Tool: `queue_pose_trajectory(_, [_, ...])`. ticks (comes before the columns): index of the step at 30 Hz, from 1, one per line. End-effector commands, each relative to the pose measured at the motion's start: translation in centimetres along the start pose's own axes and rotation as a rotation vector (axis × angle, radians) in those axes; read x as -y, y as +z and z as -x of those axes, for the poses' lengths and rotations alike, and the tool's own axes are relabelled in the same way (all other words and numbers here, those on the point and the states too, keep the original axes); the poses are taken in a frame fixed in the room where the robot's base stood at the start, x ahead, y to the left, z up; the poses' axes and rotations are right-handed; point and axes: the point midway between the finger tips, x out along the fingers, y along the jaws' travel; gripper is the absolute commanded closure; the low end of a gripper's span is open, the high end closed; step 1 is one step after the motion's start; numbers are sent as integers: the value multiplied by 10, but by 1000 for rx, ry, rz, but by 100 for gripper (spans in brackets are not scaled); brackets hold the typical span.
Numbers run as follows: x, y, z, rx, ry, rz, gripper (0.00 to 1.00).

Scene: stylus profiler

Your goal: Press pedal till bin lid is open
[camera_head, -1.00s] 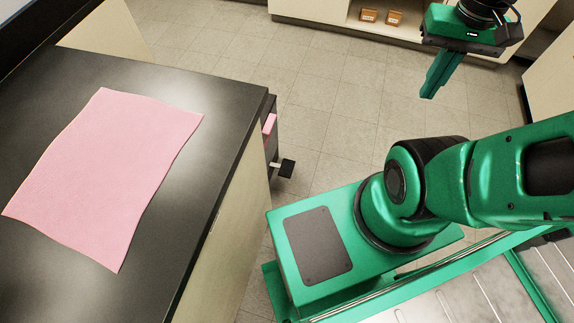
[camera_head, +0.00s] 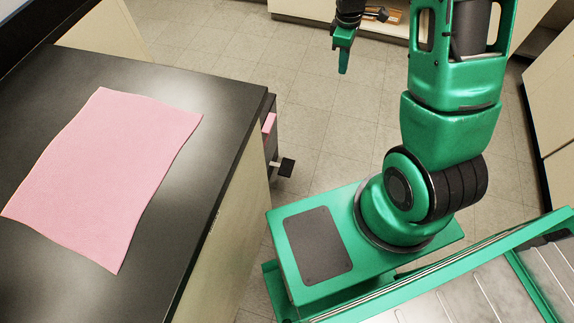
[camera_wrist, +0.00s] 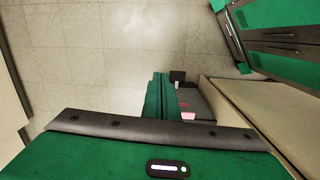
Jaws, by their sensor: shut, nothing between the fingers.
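The dark bin (camera_head: 272,138) stands against the far end of the counter, which hides most of it. Its black pedal (camera_head: 286,167) sticks out to the right, low over the floor. The pedal (camera_wrist: 178,76) and the bin (camera_wrist: 196,102) also show in the wrist view, just right of the fingers. I cannot tell the lid's state. My gripper (camera_head: 343,65) is shut and empty, pointing down, up and to the right of the pedal in the head view and apart from it. In the wrist view my gripper (camera_wrist: 158,82) shows as closed green fingers.
A black-topped counter (camera_head: 215,125) with a pink cloth (camera_head: 110,170) fills the left. Open tiled floor (camera_head: 315,110) lies between the bin and the cabinets. A shelf (camera_head: 300,12) stands at the back and a pale cabinet (camera_head: 550,100) at the right.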

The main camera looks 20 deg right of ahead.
Motion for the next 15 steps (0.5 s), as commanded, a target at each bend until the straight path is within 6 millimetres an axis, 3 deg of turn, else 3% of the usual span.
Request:
queue_pose_trajectory(1, [-2,-13,-21,4,-5,69,100])
queue_pose_trajectory(8, [-8,-66,-110,-4,-3,405,100])
queue_pose_trajectory(15, [9,-112,-213,-22,-4,753,100])
